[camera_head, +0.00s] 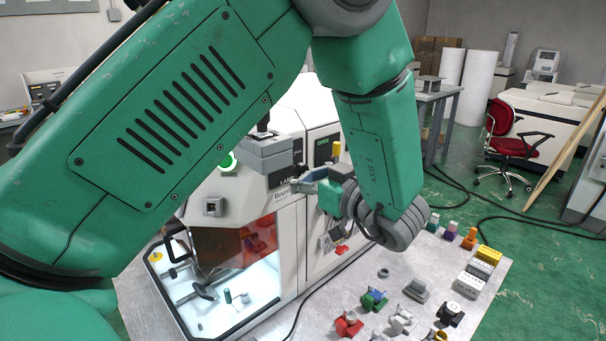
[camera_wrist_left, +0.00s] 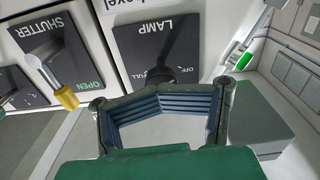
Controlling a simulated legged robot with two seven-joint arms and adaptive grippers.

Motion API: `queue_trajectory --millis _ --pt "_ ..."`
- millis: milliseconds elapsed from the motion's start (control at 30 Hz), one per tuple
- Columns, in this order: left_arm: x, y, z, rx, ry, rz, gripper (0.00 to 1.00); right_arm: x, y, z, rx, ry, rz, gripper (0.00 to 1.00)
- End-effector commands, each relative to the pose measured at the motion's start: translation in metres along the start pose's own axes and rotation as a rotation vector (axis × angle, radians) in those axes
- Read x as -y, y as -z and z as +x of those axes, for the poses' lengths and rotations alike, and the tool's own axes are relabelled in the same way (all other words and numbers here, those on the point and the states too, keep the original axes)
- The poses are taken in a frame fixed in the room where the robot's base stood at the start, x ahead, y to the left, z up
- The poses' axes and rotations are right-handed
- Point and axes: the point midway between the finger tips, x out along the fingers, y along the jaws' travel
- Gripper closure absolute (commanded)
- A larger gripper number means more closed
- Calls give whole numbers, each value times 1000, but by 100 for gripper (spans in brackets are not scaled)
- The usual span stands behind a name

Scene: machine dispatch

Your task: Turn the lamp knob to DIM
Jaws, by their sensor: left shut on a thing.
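The lamp panel (camera_wrist_left: 133,45) is a dark plate marked LAMP, upside down in the left wrist view, with small white position labels partly hidden by my gripper. The black lamp knob (camera_wrist_left: 162,74) stands out from the plate. My left gripper (camera_wrist_left: 160,92) has its blue ribbed fingers brought together at the tips, closed on the knob's end. In the head view my left gripper (camera_head: 308,186) reaches the front of the white machine, and the arm hides much of the panel. I cannot read where the knob points. My right gripper is not in view.
Beside the lamp panel is the SHUTTER panel (camera_wrist_left: 50,47) with a yellow-tipped lever (camera_wrist_left: 66,97). The white machine (camera_head: 285,225) has a lit, orange-windowed chamber. Several coloured parts, including a red one (camera_head: 348,324), lie on the grey table (camera_head: 325,312) to its right.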

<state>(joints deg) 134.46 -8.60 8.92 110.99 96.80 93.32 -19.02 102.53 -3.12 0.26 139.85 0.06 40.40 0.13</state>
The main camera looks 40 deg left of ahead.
Motion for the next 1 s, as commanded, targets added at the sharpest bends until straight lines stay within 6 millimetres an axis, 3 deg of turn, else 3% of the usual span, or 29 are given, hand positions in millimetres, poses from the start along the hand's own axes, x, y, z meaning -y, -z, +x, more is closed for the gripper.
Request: queue_trajectory --millis 1000 --pt "0 0 0 0 -1 -94 100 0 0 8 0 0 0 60"
